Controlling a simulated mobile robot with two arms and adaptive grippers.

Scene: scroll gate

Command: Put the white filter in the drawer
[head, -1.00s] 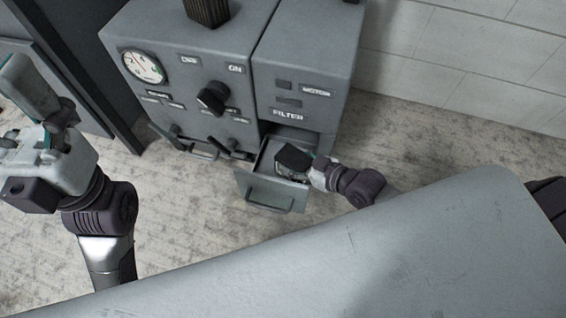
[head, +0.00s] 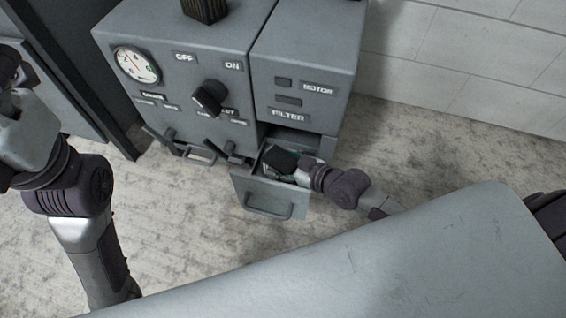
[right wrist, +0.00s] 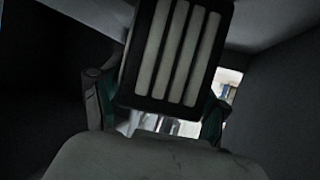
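The filter shows in the right wrist view (right wrist: 178,50) as white slats in a black frame. It lies between the two fingers of my right gripper (right wrist: 155,115), which seem to press on its sides. In the head view the filter is a dark block (head: 281,160) inside the open drawer (head: 268,198), below the FILTER label. My right gripper (head: 300,170) reaches into the drawer from the right; its fingers are mostly hidden. My left gripper (head: 20,125) is at the far left, partly cut off, and its fingers cannot be made out.
The grey cabinet (head: 183,40) has a gauge (head: 136,65), a black knob (head: 209,98) and handles lower down. Its right-hand part rises above the drawer. A large grey surface (head: 330,265) fills the near foreground. The floor right of the drawer is open.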

